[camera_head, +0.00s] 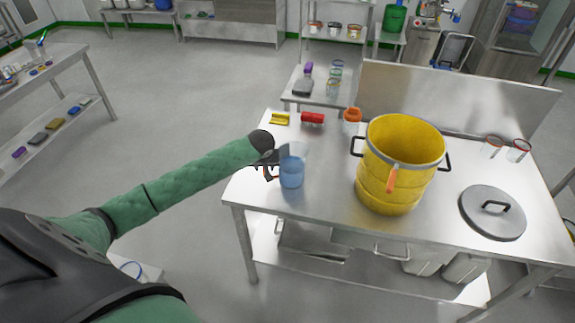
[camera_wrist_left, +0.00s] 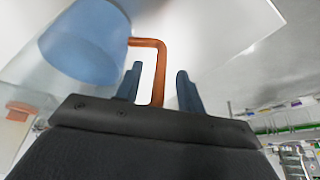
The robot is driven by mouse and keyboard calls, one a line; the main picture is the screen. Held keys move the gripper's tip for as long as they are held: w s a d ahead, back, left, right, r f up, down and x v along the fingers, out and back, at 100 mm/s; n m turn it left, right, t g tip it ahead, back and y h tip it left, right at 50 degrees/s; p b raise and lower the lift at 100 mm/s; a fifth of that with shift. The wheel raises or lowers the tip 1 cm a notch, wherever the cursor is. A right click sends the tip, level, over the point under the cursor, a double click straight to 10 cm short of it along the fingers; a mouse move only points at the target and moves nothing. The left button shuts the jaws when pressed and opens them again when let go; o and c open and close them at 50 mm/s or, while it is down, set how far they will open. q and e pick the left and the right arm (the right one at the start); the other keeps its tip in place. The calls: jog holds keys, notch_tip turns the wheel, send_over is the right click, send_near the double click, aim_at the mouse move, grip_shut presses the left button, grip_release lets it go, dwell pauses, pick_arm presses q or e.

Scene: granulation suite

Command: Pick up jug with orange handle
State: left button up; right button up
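The jug (camera_head: 292,172) is clear with blue contents and stands upright near the left edge of the steel table (camera_head: 330,205). In the left wrist view the jug (camera_wrist_left: 85,42) is at upper left, and its orange handle (camera_wrist_left: 157,62) runs down between the fingers. My left gripper (camera_head: 268,168) is beside the jug's left side. In the wrist view its two fingers (camera_wrist_left: 158,88) are apart on either side of the handle, with gaps visible, so it is open. My right gripper is not in view.
A large yellow pot (camera_head: 402,150) stands right of the jug, with a grey lid (camera_head: 492,212) farther right. A red item (camera_head: 312,118), a yellow item (camera_head: 279,118) and an orange-topped container (camera_head: 352,120) are behind the jug. Open floor lies left of the table.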

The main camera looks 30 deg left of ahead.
pick_arm(q)
jog(key=shift+f, duration=0.2)
grip_shut()
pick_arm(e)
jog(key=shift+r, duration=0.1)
pick_arm(q)
jog(key=shift+w, duration=0.1)
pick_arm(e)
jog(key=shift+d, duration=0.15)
